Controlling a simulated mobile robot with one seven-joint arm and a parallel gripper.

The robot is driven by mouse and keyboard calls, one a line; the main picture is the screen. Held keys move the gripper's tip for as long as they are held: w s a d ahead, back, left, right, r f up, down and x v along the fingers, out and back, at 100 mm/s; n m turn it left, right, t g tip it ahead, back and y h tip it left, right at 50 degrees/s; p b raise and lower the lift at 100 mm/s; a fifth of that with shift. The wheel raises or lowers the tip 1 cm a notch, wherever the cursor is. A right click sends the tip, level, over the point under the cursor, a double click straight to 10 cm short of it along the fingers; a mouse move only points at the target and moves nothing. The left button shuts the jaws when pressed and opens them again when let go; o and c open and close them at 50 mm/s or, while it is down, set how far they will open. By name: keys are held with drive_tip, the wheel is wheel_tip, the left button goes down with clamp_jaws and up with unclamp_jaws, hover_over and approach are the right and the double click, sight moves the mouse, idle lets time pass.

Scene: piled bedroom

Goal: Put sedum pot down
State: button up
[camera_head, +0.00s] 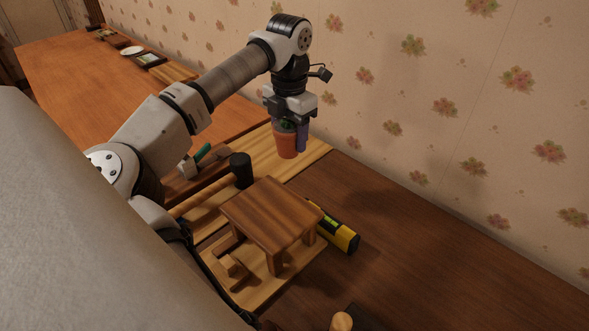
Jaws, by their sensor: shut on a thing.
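The sedum pot (286,146) is a small terracotta-coloured pot with a bit of green at its top. My gripper (290,121) points down from the arm and is shut on the pot, near the wallpapered wall. A purple-blue upright thing (302,137) shows right beside the pot; I cannot tell whether it is separate. The pot appears over the far end of a light wooden board (314,150). Whether its base touches the board cannot be told from this view. The gripper hides most of the plant.
A small wooden stool (272,212) stands on a light board in front. A yellow-black cylinder (338,232) lies beside it. A dark cup-like cylinder (241,170) and a tray with a green-handled item (203,154) are left of the pot. The dark tabletop (430,260) at right is mostly clear.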

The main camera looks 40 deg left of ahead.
wheel_tip(320, 180, down, 15)
drive_tip(key=b, duration=0.8)
drive_tip(key=shift+f, duration=0.1)
drive_tip(key=o, duration=1.1)
wheel_tip(320, 180, up, 12)
drive_tip(key=p, duration=0.7)
drive_tip(key=shift+w+r, duration=0.1)
drive_tip(key=shift+r, duration=0.1)
